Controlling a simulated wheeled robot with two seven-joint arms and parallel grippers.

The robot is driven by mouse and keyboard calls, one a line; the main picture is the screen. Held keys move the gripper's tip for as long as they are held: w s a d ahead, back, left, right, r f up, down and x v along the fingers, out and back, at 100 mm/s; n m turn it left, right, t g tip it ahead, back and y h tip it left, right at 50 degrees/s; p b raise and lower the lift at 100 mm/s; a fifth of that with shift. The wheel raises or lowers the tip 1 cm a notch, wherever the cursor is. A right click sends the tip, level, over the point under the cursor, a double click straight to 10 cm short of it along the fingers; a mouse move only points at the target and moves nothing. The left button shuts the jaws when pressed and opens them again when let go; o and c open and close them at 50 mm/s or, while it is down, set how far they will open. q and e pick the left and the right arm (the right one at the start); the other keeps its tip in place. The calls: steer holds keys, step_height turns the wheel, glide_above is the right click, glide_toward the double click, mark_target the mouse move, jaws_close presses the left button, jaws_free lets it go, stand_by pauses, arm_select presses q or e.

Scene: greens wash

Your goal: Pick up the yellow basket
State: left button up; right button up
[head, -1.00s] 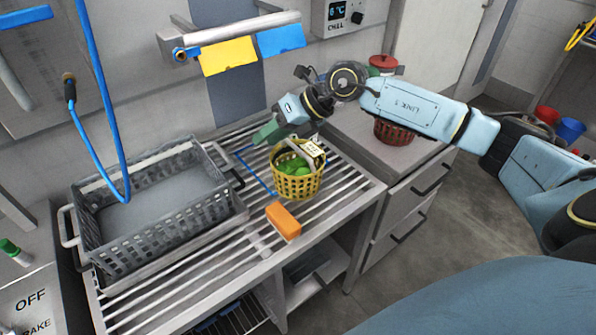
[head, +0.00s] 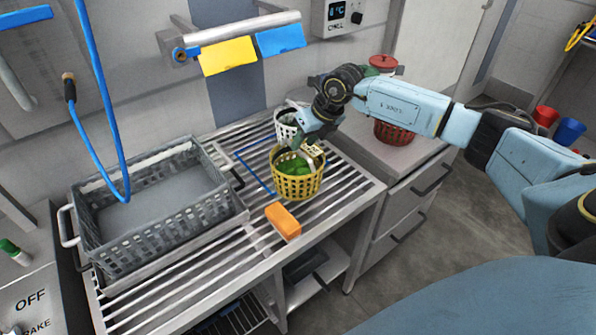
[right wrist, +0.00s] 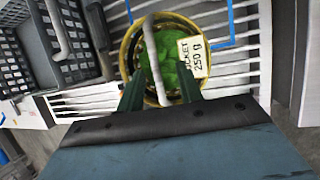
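The yellow basket (head: 297,187) stands upright on the slatted rack and holds green leaves (head: 292,166). In the right wrist view the basket (right wrist: 127,62) lies just beyond my fingertips, with a pale label reading "250 g" (right wrist: 193,57) on its right side. A thin pale bar (right wrist: 152,50), perhaps its handle, crosses over the leaves. My right gripper (right wrist: 160,92) is open, its two green fingers apart over the near rim with the bar's end between them. In the head view the gripper (head: 308,146) is above the basket's back; contact cannot be told. My left gripper is not in view.
A grey crate (head: 122,262) stands left on the rack. An orange block (head: 283,221) lies in front of the basket, and a white basket (head: 286,125) stands behind it. A blue hose hangs at left.

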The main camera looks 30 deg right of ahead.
mark_target(298, 179)
steer(key=x, duration=0.4)
steer(key=shift+a+f, duration=0.15)
steer(key=shift+a, duration=0.15)
steer(key=shift+c, duration=0.5)
jaws_close()
